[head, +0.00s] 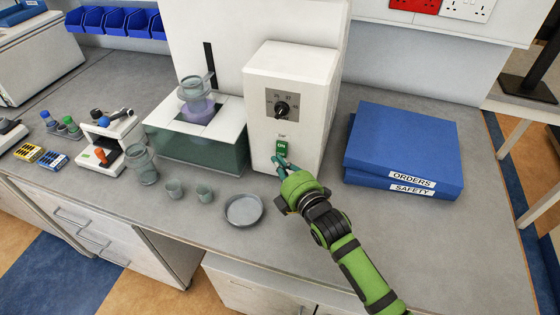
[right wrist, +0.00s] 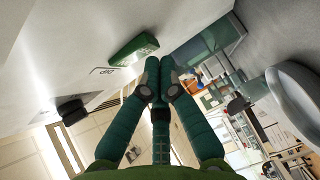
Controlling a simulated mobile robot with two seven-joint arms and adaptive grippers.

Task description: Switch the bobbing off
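The white tester box (head: 300,75) has a dark dial (head: 282,108) and below it a green switch (head: 282,148) marked ON, with a small label above it. A glass basket (head: 197,98) hangs over the water tank (head: 195,146) at its left. My right gripper (head: 281,165) is just below and in front of the switch, its fingers together and empty. In the right wrist view the fingertips (right wrist: 160,68) are beside the green switch (right wrist: 134,50); I cannot tell whether they touch it. My left gripper is out of view.
A shallow dish (head: 244,210), small beakers (head: 190,191) and a glass beaker (head: 143,165) stand left of my right arm. Blue binders (head: 403,145) lie to the right. A small instrument (head: 107,145) stands further left. The bench front right is clear.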

